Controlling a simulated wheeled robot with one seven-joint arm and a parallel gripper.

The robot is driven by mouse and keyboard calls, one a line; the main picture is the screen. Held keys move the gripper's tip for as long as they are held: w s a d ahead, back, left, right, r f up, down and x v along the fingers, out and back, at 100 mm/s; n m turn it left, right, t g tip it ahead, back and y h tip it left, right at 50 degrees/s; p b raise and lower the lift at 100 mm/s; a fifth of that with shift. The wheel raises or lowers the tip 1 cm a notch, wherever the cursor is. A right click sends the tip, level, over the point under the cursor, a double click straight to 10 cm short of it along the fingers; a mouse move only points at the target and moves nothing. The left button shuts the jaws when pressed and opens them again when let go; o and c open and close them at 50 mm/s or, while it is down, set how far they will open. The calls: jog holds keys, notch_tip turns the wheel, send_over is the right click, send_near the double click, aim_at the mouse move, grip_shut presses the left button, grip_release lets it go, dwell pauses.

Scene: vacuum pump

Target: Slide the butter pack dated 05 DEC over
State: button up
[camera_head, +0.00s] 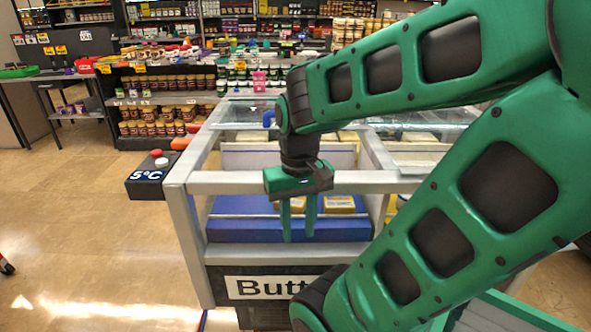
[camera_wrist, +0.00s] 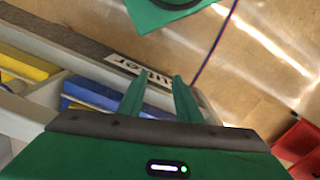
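Yellow butter packs (camera_head: 339,203) lie on a blue surface (camera_head: 240,229) inside the open front of the butter case (camera_head: 203,260). Another pack (camera_head: 296,203) is partly behind my gripper. No date can be read at this size. My gripper (camera_head: 299,236) hangs at the front of the case with its two green fingers pointing down and a gap between them. In the wrist view, my gripper (camera_wrist: 160,80) is near the case's front edge, with the "Butter" sign (camera_wrist: 140,69) beyond the fingertips.
A grey crossbar (camera_head: 220,184) spans the case above the opening. A 5°C control box (camera_head: 150,176) sticks out at its left. A red container (camera_wrist: 298,140) shows at the right of the wrist view. Open floor (camera_head: 90,230) lies left of the case.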

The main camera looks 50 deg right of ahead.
jog(key=shift+o, duration=1.2)
jog(key=o, duration=0.8)
jog(key=shift+w+d+r, duration=0.1)
jog(key=shift+d+r, duration=0.1)
jog(key=shift+r, duration=0.35)
jog(key=shift+w+d+r, duration=0.1)
jog(key=shift+d+r, duration=0.1)
jog(key=shift+r, duration=0.3)
jog(key=shift+c, duration=0.2)
jog(key=shift+n+t+h, duration=0.4)
jog(key=shift+t, duration=0.1)
jog(key=w+d+r, duration=0.2)
jog(key=w, duration=0.2)
jog(key=w+d+r, duration=0.3)
jog(key=w, duration=0.2)
jog(key=w+d+r, duration=0.2)
jog(key=w+r, duration=0.1)
jog(key=w, duration=0.2)
jog(key=shift+w+d+r, duration=0.1)
jog(key=shift+d+r, duration=0.1)
jog(key=w+d+f+n+t, duration=0.1)
jog(key=w+d+f+n, duration=0.3)
jog(key=w+d+f, duration=0.35)
jog(key=s+d+f+n+t+y, duration=0.2)
jog(key=s+d+f+n, duration=0.3)
jog(key=s+d, duration=0.1)
jog(key=shift+s+d+f+n, duration=0.3)
jog(key=shift+s+f+n, duration=0.1)
jog(key=shift+s, duration=0.2)
